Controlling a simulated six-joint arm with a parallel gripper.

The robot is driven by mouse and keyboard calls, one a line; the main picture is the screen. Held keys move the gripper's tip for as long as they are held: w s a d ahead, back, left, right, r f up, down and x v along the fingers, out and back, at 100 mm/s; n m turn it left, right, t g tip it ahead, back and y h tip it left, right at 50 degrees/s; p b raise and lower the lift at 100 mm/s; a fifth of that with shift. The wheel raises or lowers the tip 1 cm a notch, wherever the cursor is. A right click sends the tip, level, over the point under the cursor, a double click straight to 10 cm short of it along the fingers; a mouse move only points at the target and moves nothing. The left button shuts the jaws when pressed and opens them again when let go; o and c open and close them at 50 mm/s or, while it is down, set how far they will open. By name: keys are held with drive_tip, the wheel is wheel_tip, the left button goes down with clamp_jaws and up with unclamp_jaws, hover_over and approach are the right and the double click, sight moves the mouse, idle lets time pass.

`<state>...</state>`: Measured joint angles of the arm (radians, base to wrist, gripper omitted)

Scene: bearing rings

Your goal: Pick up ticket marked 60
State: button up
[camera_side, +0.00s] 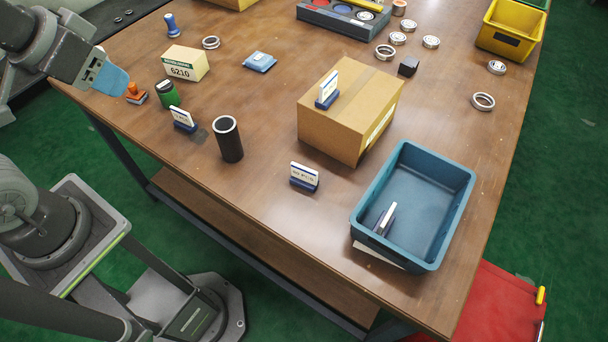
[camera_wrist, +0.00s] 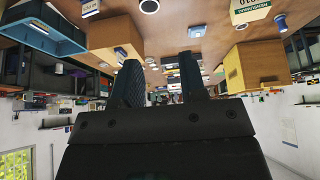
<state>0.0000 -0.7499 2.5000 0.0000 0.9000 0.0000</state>
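Several white tickets in blue stands show in the side view. One (camera_side: 304,176) stands on the table in front of the cardboard box, one (camera_side: 183,118) stands left of the black tube, one (camera_side: 328,90) is on top of the box, and one (camera_side: 388,217) stands tilted inside the blue bin. The front ticket seems to bear a number and "PCS", but I cannot read any number surely. My gripper (camera_side: 112,80) is at the upper left, above the table edge, away from the tickets. In the wrist view its two dark fingers (camera_wrist: 160,82) are apart with nothing between them.
The cardboard box (camera_side: 345,125), blue bin (camera_side: 448,225) and black tube (camera_side: 229,140) stand around the front ticket. A 6210 carton (camera_side: 184,63), green jar (camera_side: 167,95) and orange-handled stamp (camera_side: 136,93) are near my gripper. Bearing rings lie at the back right.

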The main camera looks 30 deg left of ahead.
drive_tip(key=m+g, duration=0.6)
drive_tip(key=m, duration=1.1)
hover_over(304, 168)
wheel_tip(304, 168, down, 14)
drive_tip(key=f, duration=0.8)
drive_tip(key=shift+s+d+f, duration=0.1)
drive_tip(key=shift+d, duration=0.1)
drive_tip(key=shift+a+f, duration=0.2)
drive_tip(key=shift+f, duration=2.8)
clamp_jaws()
